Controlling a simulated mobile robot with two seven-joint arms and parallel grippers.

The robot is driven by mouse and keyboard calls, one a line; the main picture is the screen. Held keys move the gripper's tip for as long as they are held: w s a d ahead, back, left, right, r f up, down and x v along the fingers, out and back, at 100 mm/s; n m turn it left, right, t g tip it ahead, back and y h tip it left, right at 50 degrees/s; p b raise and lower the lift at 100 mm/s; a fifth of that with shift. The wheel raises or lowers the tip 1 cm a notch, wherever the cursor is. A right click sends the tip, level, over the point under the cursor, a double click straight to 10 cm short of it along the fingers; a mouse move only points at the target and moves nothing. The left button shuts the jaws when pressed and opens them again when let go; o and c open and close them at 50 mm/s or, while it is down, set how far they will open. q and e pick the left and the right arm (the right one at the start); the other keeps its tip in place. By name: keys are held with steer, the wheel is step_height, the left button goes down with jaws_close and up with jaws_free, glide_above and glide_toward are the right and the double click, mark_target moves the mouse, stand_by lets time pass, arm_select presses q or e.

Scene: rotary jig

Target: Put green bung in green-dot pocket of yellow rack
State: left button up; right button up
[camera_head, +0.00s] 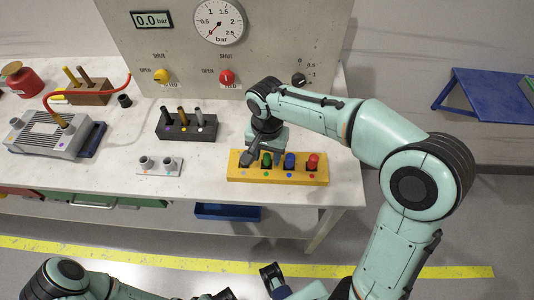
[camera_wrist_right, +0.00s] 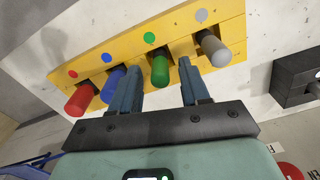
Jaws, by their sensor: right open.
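The yellow rack (camera_head: 236,177) stands at the bench's front right; it also shows in the right wrist view (camera_wrist_right: 90,55). The green bung (camera_wrist_right: 160,68) stands in the pocket beside the green dot (camera_wrist_right: 149,38). In the head view the green bung (camera_head: 267,159) shows in the rack between the grey and blue ones. My right gripper (camera_head: 257,158) is over the rack's left part. In the wrist view its open fingers (camera_wrist_right: 161,66) lie either side of the green bung, with gaps showing. My left gripper is partly cut off at the bottom edge, its jaws unclear.
A red bung (camera_wrist_right: 79,100), blue bung (camera_wrist_right: 112,82) and grey bung (camera_wrist_right: 215,50) stand in the same rack. A black rack (camera_head: 185,128) and white block (camera_head: 160,168) stand left of it. The gauge panel (camera_head: 265,40) rises behind.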

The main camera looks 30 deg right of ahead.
mark_target(267, 155)
arm_select(q)
steer(key=shift+w+r+p, duration=0.2)
steer(key=shift+r+p, duration=0.35)
steer(key=shift+r, duration=0.05)
steer(key=shift+w+r+p, duration=0.15)
steer(key=shift+r+p, duration=0.35)
steer(key=shift+r, duration=0.05)
arm_select(e)
step_height(267, 155, up, 12)
steer(key=shift+f, duration=0.15)
